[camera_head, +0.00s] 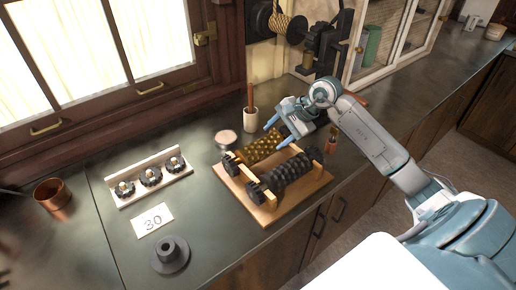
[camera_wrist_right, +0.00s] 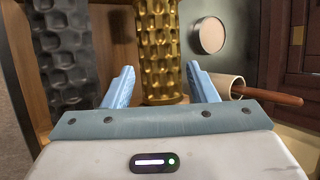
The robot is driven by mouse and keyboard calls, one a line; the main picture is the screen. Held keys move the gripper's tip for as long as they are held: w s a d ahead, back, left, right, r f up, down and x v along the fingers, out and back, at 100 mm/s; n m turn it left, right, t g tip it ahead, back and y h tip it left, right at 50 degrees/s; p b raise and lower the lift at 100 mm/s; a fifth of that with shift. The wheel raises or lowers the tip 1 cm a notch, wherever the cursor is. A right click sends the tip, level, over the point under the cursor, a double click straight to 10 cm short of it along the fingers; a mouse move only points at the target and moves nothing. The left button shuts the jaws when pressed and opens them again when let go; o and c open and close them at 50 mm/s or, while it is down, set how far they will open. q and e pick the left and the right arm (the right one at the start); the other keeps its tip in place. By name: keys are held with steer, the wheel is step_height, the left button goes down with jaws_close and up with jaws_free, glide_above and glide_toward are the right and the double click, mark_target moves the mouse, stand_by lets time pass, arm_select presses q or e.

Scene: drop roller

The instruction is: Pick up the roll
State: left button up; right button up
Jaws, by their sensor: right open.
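A gold roll (camera_head: 262,147) with a dimpled surface sits on a wooden stand (camera_head: 262,216) on the dark counter. A similar black roll (camera_head: 288,173) sits beside it on the near side of the same stand. My right gripper (camera_head: 275,133) is open and hangs at the back end of the gold roll. In the right wrist view the gold roll (camera_wrist_right: 160,60) runs between the two blue fingers (camera_wrist_right: 160,82), with space on both sides. The black roll (camera_wrist_right: 66,50) lies left of the fingers. My left gripper is not in view.
A cup with a wooden-handled tool (camera_head: 250,125) and a round pale-topped tin (camera_head: 225,139) stand close behind the stand. A rack with black knobs (camera_head: 150,178), a card reading 30 (camera_head: 152,220) and a dark flanged disc (camera_head: 170,254) lie left. A copper pot (camera_head: 52,194) stands farther left.

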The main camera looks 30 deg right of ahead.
mark_target(265, 145)
steer(key=p+x, duration=0.1)
steer(key=x, duration=0.3)
steer(key=shift+w+a, duration=0.1)
steer(key=shift+a, duration=0.05)
steer(key=p+x, duration=0.3)
steer(key=x, duration=0.1)
steer(key=shift+f, duration=0.2)
steer(key=shift+w+f, duration=0.2)
steer(key=shift+f, duration=0.3)
jaws_close()
steer(key=shift+r, duration=0.1)
